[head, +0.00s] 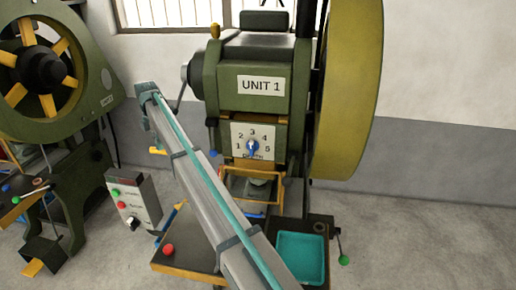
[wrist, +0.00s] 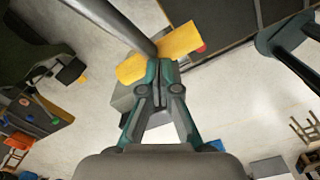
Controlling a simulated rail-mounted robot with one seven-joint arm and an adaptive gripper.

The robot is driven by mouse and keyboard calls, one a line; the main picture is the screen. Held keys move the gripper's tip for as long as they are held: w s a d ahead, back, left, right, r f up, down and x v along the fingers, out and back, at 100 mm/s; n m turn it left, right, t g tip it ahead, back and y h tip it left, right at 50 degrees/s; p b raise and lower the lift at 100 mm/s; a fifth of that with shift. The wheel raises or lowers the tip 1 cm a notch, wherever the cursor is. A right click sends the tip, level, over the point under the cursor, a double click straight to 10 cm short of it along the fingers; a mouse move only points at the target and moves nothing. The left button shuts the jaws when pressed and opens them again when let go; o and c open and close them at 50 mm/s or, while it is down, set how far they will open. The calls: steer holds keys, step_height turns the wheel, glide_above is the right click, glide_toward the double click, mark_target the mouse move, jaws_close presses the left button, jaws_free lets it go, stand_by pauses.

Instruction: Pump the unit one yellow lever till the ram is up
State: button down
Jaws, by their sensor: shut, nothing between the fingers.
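Unit one (head: 230,70) is a green press with a "UNIT 1" plate, at the centre of the head view. A yellow slab (wrist: 182,42), which looks like the lever's end, shows in the wrist view beside a grey rod (wrist: 122,22). A small yellow piece (head: 157,151) shows left of my arm in the head view; I cannot tell if it is the same part. My gripper (wrist: 163,65) is shut and empty, its tips at the yellow slab's near edge; contact is unclear. My arm hides the gripper in the head view. The ram area (head: 260,182) behind the yellow guard is partly hidden.
A numbered dial (head: 253,146) is on the press front. A large yellow flywheel (head: 345,90) stands at its right. A teal tray (head: 301,258) and a control box (head: 134,200) flank my arm. Another green press (head: 45,70) stands left. Floor is clear at right.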

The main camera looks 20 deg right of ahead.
steer(key=shift+f, duration=0.35)
steer(key=shift+w+d+f+b, duration=0.25)
steer(key=shift+w+f, duration=0.2)
steer(key=shift+f, duration=0.35)
steer(key=shift+w+d+f+b, duration=0.25)
steer(key=shift+w+f, duration=0.25)
steer(key=shift+f, duration=0.25)
steer(key=shift+w+d+f+b, duration=0.15)
steer(key=shift+w+d+f, duration=0.25)
steer(key=shift+f, duration=0.4)
steer(key=shift+a, duration=0.1)
